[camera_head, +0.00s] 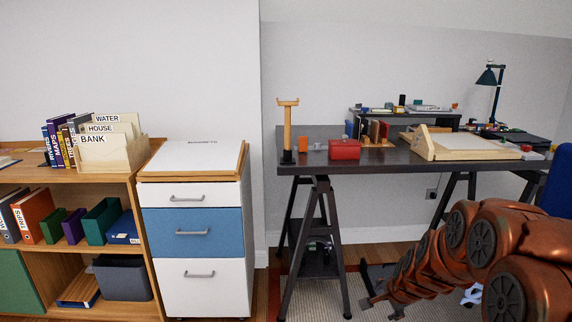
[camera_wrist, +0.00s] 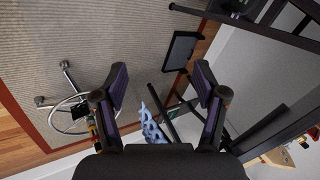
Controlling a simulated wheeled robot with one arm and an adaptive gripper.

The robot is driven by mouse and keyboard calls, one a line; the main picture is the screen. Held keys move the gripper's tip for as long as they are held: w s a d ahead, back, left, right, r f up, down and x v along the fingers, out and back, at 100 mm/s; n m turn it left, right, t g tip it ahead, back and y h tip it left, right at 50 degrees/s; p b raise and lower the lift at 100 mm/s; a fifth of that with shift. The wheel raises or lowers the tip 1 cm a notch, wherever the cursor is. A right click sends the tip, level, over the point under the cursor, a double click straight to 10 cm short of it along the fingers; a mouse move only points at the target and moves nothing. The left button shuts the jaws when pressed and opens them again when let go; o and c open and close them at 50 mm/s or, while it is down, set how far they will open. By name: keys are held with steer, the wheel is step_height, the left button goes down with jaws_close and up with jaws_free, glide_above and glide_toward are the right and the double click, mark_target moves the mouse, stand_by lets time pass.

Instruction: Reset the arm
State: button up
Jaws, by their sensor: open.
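My copper arm (camera_head: 480,245) reaches in from the lower right of the head view, low in front of the desk. My gripper (camera_wrist: 160,82) shows in the wrist view with its two dark, purple-padded fingers spread wide apart. Nothing is between the fingertips; past them are the floor and dark desk legs. In the head view the gripper end (camera_head: 372,300) is small and dark, beside the desk's trestle leg in the picture; I cannot tell whether they touch.
A dark desk (camera_head: 380,163) carries a red box (camera_head: 344,149), a wooden stand (camera_head: 288,125) and a lamp (camera_head: 487,78). A drawer cabinet (camera_head: 195,232) and a bookshelf (camera_head: 145,245) stand left. The wrist view shows a rug (camera_wrist: 90,40) and a chair base (camera_wrist: 75,105).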

steer(key=s+a+r+n+g+y+p, duration=0.1)
steer(key=s+a+r+n+g+p, duration=0.15)
steer(key=s+a+r+n, duration=0.4)
steer(key=s+r+n+g+p, duration=0.1)
steer(key=s+r, duration=0.4)
steer(key=s, duration=0.6)
steer(key=s+a+r+n+g+p, duration=0.1)
steer(key=s+r+n+p, duration=0.3)
steer(key=s, duration=0.7)
steer(key=s+a+r+n+g+h+p, duration=0.1)
steer(key=s+r+n+g+p, duration=0.1)
steer(key=s+r+p, duration=0.3)
steer(key=s+r+g, duration=0.1)
steer(key=s+r, duration=0.2)
steer(key=s, duration=0.3)
steer(key=shift+s+r+p, duration=0.2)
steer(key=shift+s+p, duration=0.05)
steer(key=shift+p, duration=0.05)
steer(key=shift+a+n+g, duration=0.1)
steer(key=shift+n+g, duration=0.15)
